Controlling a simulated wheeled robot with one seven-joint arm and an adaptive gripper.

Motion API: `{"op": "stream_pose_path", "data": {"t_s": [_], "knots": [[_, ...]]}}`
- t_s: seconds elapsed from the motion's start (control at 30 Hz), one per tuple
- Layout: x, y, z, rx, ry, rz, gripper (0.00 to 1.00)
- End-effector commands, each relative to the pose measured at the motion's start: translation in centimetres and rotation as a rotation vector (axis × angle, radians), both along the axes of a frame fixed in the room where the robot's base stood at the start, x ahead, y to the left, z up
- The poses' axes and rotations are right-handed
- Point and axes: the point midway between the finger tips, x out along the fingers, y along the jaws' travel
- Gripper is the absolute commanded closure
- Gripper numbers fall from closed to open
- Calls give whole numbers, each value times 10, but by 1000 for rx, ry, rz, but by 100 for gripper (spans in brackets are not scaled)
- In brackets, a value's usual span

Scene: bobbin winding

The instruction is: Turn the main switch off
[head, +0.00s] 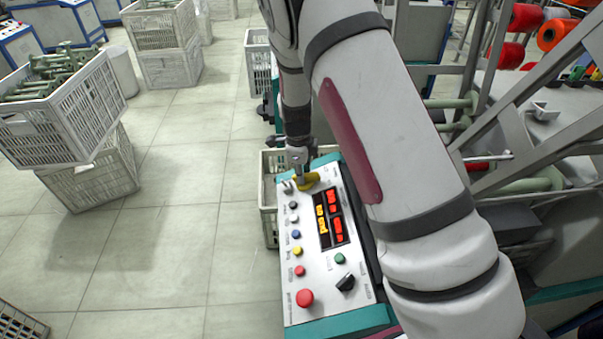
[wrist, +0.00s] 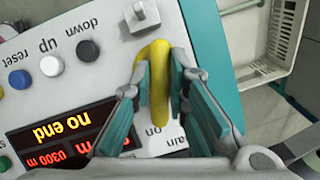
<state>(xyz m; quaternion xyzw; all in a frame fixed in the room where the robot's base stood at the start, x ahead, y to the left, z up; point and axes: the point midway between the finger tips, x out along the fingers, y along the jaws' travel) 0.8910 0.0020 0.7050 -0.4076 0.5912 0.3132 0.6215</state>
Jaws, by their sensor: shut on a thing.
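The main switch is a yellow handle (wrist: 160,90) at the far end of the white control panel (wrist: 60,25). In the head view the yellow handle (head: 309,184) shows at the panel's top, partly hidden by my gripper (head: 299,165). In the wrist view my gripper (wrist: 161,80) has one teal-padded finger on each side of the handle and is shut on it. The handle lies lengthwise between the fingers. Printed words "main" and "on" show beside it; the fingers cover part of the lettering.
A small metal toggle (wrist: 140,16) sits close beside the yellow handle. Black, white, blue and red buttons, a lit display (head: 329,219), a black rotary knob (head: 346,283) and a large red button (head: 305,298) share the panel. White crates (head: 65,110) stand left; open floor lies between.

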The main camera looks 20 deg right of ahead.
Motion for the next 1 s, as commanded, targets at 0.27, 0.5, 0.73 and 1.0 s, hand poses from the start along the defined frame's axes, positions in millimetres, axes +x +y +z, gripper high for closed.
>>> {"op": "stream_pose_path", "data": {"t_s": [0.27, 0.5, 0.73, 1.0], "knots": [[3, -2, 0, 21, 106, 231, 100], [5, -2, -1, 40, 199, 436, 100], [6, -2, -1, 55, 274, 600, 100], [7, -1, -1, 67, 334, 730, 100]]}}
